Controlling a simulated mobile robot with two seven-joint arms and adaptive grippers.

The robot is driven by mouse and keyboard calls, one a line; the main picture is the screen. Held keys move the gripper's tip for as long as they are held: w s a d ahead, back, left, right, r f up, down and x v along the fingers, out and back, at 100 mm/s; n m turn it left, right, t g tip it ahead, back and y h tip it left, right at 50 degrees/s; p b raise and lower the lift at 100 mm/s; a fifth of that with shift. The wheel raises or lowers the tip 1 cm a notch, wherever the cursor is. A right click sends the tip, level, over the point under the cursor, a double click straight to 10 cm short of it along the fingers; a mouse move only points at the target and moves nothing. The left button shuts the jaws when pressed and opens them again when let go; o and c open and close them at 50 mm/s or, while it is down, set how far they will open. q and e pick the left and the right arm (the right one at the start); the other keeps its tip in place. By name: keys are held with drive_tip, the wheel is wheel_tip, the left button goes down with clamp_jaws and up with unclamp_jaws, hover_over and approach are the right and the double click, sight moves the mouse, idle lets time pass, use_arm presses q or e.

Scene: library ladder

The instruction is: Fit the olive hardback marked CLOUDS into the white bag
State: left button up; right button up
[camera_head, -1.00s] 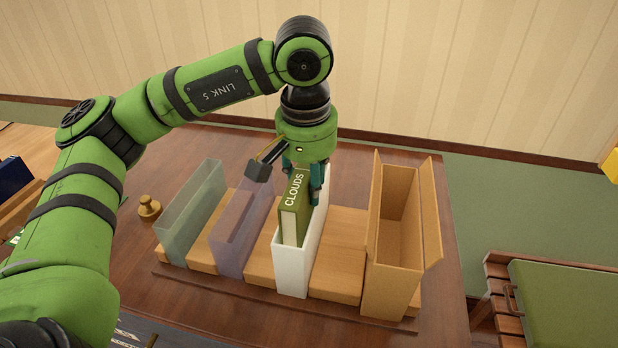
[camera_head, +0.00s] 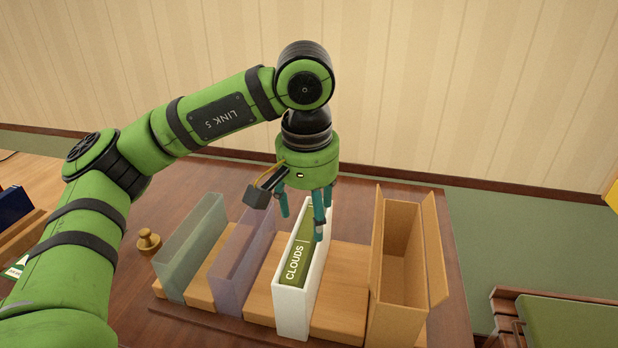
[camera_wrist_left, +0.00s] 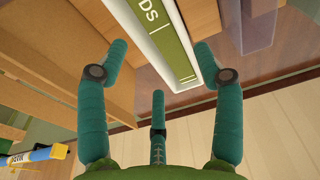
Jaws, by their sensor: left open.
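The olive hardback marked CLOUDS (camera_head: 296,262) sits down inside the white bag (camera_head: 292,312), its lettered spine facing up within the rim. The bag stands upright on a wooden base. My left gripper (camera_head: 304,220) is open and empty, just above the far end of the bag, fingers pointing down. In the left wrist view, the spine (camera_wrist_left: 172,45) shows between the white bag walls (camera_wrist_left: 205,65), beyond the spread teal fingers (camera_wrist_left: 160,70). The fingers appear apart from the book. My right gripper is not in view.
Left of the white bag stand a clear purple bag (camera_head: 236,250) and a clear greenish bag (camera_head: 188,250). A tall open cardboard box (camera_head: 398,300) stands to its right. A brass knob-like piece (camera_head: 149,241) is at far left. A green-topped bench (camera_head: 570,325) is at lower right.

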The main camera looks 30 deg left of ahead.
use_arm(q)
wheel_tip(320, 180, up, 10)
drive_tip(key=s, duration=0.1)
drive_tip(key=shift+d+f, duration=0.15)
drive_tip(key=shift+f, duration=0.1)
drive_tip(key=shift+s, duration=0.1)
